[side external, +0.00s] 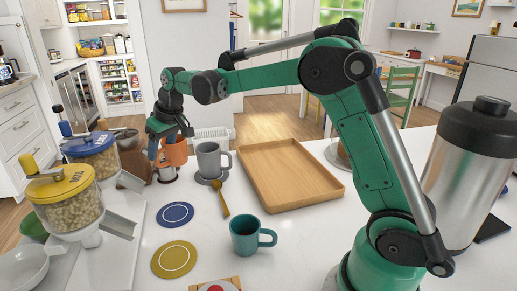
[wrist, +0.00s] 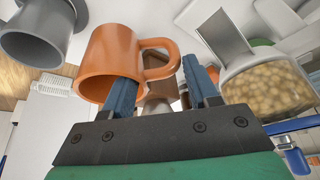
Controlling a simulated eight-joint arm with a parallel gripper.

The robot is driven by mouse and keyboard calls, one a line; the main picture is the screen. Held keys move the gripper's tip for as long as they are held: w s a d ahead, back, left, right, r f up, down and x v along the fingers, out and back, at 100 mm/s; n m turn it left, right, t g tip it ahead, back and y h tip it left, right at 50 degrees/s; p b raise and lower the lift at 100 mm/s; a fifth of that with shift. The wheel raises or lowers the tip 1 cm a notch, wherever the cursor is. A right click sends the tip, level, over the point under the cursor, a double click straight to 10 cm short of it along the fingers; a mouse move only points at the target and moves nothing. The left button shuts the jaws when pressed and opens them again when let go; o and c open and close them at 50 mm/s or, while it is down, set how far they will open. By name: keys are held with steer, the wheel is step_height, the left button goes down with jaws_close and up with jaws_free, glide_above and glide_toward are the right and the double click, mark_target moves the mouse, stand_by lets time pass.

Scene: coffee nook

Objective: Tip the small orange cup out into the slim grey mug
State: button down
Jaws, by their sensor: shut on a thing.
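The orange cup (side external: 176,153) is held by my gripper (side external: 161,146), just left of the grey mug in the side view. In the wrist view the orange cup (wrist: 108,55) has its handle between the two blue fingers of my gripper (wrist: 165,85), and the left finger overlaps the cup's body. The cup's exact tilt and contents are unclear. The slim grey mug (side external: 209,162) stands upright on a grey coaster, handle to the right. The grey mug (wrist: 38,32) also shows at the wrist view's upper left, apart from the cup.
A wooden tray (side external: 290,175) lies right of the grey mug, and a gold spoon (side external: 222,198) lies in front. A teal mug (side external: 248,236), a blue coaster (side external: 175,214) and a yellow coaster (side external: 174,259) are nearer. Dispensers with yellow (side external: 62,184) and blue (side external: 88,143) lids stand left.

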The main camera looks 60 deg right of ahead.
steer(key=w+f+m+h, duration=0.1)
steer(key=w+f+m, duration=0.3)
steer(key=w, duration=0.1)
steer(key=shift+s+d+r+m+t+y, duration=0.25)
steer(key=shift+d+r+y, duration=0.2)
steer(key=shift+d+y, duration=0.25)
steer(key=shift+s+d+r+t+y, duration=0.15)
steer(key=shift+s+d+r+y, duration=0.25)
steer(key=shift+d+y, duration=0.25)
steer(key=shift+s+d+r+m+t+y, duration=0.15)
steer(key=shift+s+d+r+t+y, duration=0.1)
steer(key=shift+d+r+y, duration=0.4)
steer(key=shift+d+f, duration=0.15)
steer(key=shift+d, duration=0.2)
steer(key=shift+s+d, duration=0.1)
steer(key=shift+s+d+r+y, duration=0.1)
steer(key=shift+d+r+y, duration=0.15)
steer(key=shift+d+y, duration=0.15)
steer(key=shift+r+t, duration=0.1)
steer(key=shift+t, duration=0.15)
steer(key=shift+s+d+r+y, duration=0.15)
steer(key=shift+d+r+y, duration=0.15)
steer(key=shift+d+r, duration=0.1)
